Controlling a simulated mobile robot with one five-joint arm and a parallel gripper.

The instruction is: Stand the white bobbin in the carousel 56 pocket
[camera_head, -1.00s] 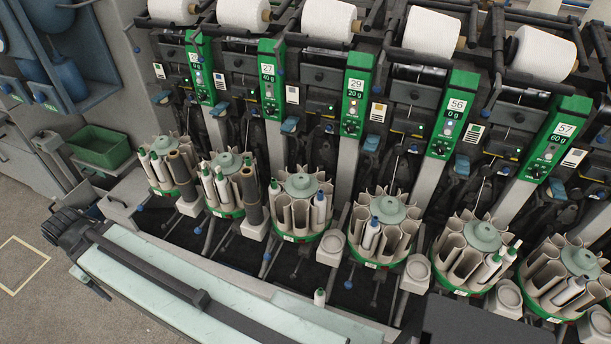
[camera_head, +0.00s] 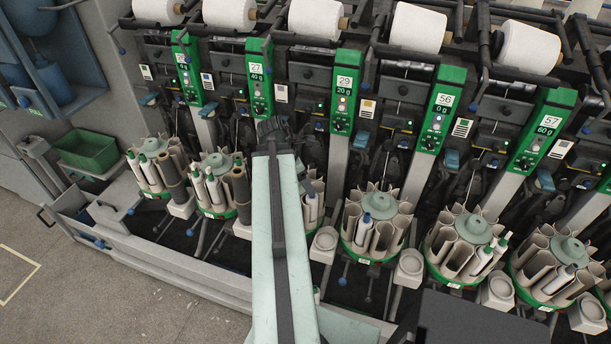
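A small white bobbin with a green tip (camera_head: 317,294) shows only as a sliver at the right edge of my pale arm link, low in the picture; the rest of it is hidden. The green 56 sign (camera_head: 445,100) is right of centre. Two carousels stand below it, one to the left (camera_head: 361,251) and one to the right (camera_head: 452,276); I cannot tell for certain which belongs to 56. Both have beige open pockets, some holding pale bobbins. My arm crosses the middle, ending in a dark joint. My gripper cannot be made out.
More carousels stand along the row, on the left (camera_head: 220,214) and at the far right (camera_head: 548,302). One behind my arm is mostly hidden. Grey round cups (camera_head: 410,265) stand between carousels. A green bin (camera_head: 88,152) is at the left. Open floor lies at lower left.

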